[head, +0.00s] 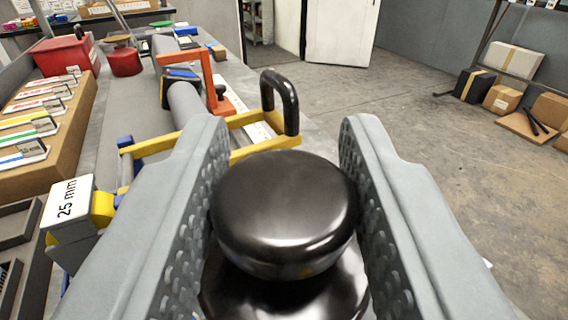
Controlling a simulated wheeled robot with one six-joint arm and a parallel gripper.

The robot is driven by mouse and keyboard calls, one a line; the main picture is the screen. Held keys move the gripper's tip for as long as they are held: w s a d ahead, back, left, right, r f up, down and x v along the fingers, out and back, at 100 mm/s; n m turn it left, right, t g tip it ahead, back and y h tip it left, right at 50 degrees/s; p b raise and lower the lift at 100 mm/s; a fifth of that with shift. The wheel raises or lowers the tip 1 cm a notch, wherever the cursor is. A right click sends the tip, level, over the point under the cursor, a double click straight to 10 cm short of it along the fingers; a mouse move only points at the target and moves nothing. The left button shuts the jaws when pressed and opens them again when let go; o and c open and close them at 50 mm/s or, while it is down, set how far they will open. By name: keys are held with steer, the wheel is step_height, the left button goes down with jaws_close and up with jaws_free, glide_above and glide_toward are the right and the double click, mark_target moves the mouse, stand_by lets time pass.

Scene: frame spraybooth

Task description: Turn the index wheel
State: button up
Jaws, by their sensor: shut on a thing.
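A glossy black round knob (286,212) sits in the lower middle of the head view, above a wider black rounded base (285,292). I take this to be the index wheel or its handle; its lower part is cut off by the picture edge. My gripper (284,185) has its two grey, dimpled fingers on either side of the knob and is shut on it. The fingers reach past the knob, and their inner faces meet its sides. A block marked "25 mm" (70,205) stands to the left of the fingers.
Beyond the knob is a yellow frame (210,135) with a black upright handle (279,100). An orange bracket (207,80) stands behind it. A cardboard tray (50,130) of labelled boxes lies left. Boxes (503,98) sit far right. The floor between is clear.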

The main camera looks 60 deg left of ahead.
steer(key=o, duration=0.9)
steer(key=shift+o, duration=0.2)
steer(key=shift+d, duration=0.1)
steer(key=v, duration=1.7)
steer(key=shift+d, duration=0.1)
